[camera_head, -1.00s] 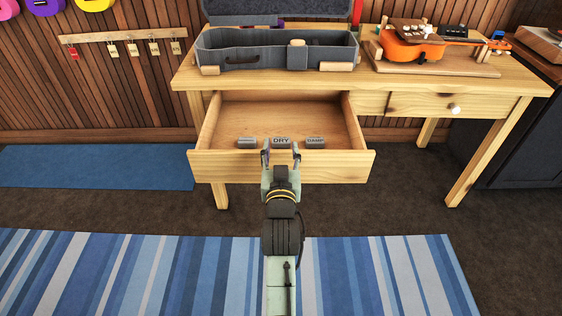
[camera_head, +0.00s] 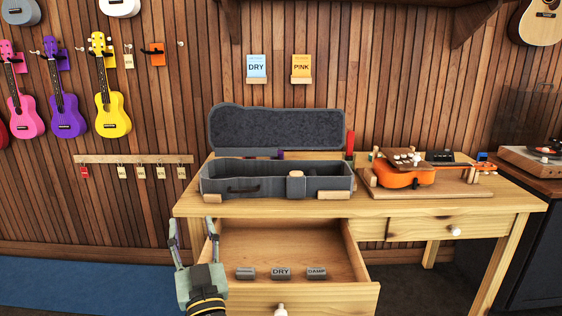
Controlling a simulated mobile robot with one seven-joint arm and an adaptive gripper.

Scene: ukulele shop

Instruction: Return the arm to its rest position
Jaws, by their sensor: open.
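My gripper (camera_head: 194,243) is at the lower left, in front of the table's left leg and beside the open drawer (camera_head: 318,296). Its two fingers point up and are spread apart, with nothing between them. Most of my arm is below the picture's edge. The drawer is pulled out and holds a row of three small grey blocks: a left one (camera_head: 245,273) whose label I cannot read, a middle one marked DRY (camera_head: 281,273), and a right one marked DAMP (camera_head: 317,273).
On the wooden table (camera_head: 390,207) stand an open grey ukulele case (camera_head: 255,186) and an orange ukulele (camera_head: 402,178) on a board. A closed drawer (camera_head: 415,229) is at right. Ukuleles hang on the wall at left. Blue mat (camera_head: 80,285) lies on the floor at left.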

